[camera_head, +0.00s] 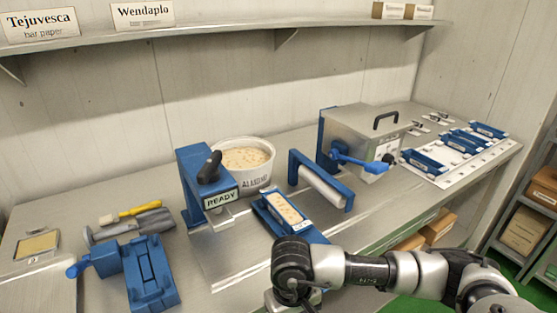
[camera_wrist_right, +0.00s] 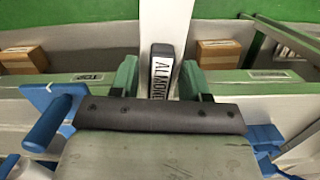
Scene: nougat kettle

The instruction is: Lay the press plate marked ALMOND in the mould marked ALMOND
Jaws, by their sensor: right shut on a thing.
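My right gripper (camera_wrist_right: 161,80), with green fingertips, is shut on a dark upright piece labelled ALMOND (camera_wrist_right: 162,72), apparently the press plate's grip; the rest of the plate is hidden. In the head view my right arm (camera_head: 340,268) reaches in from the right, its wrist at the counter's front edge, and the fingertips and held piece are hidden there. A blue mould (camera_head: 266,217) filled with pale, speckled nougat lies just beyond the wrist; its marking is too small to read. My left gripper is not in view.
A blue press marked READY (camera_head: 195,183) and a white pot labelled ALMOND (camera_head: 262,178) stand behind and left of the mould. A blue-framed roller (camera_head: 322,187) stands to its right. More blue moulds (camera_head: 424,161) lie on a white board at the far right.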

